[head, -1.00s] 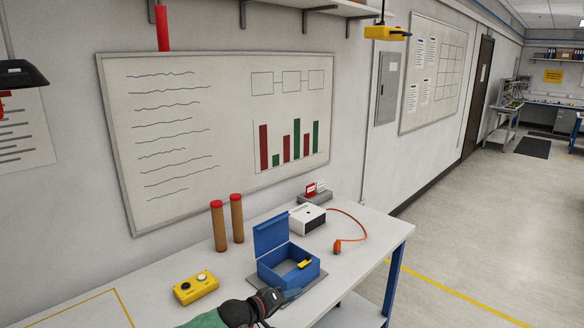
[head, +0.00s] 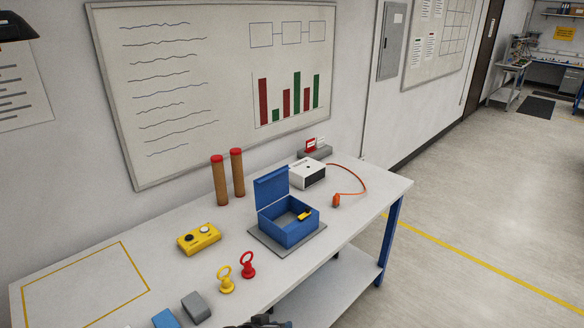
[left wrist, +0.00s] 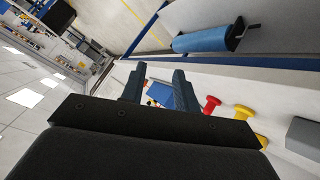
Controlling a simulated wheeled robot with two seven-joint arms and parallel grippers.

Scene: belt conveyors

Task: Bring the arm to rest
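My left gripper (left wrist: 157,86) shows in the left wrist view with its two dark fingers apart and nothing seen between them but the background. In the head view only a dark piece of it, at the bottom edge, is visible in front of the bench. It is clear of the blue box (head: 290,232), which stands with its lid up on a grey mat (head: 262,245). A small yellow piece (head: 304,216) lies in the box. My right gripper is in no view.
The white bench (head: 345,225) carries a red ring-topped piece (head: 248,266), a yellow one (head: 226,280), a grey block (head: 196,307), a yellow button box (head: 199,239), two brown cylinders (head: 220,182) and a white device (head: 308,173) with an orange cable. The yellow-outlined area (head: 85,285) is clear.

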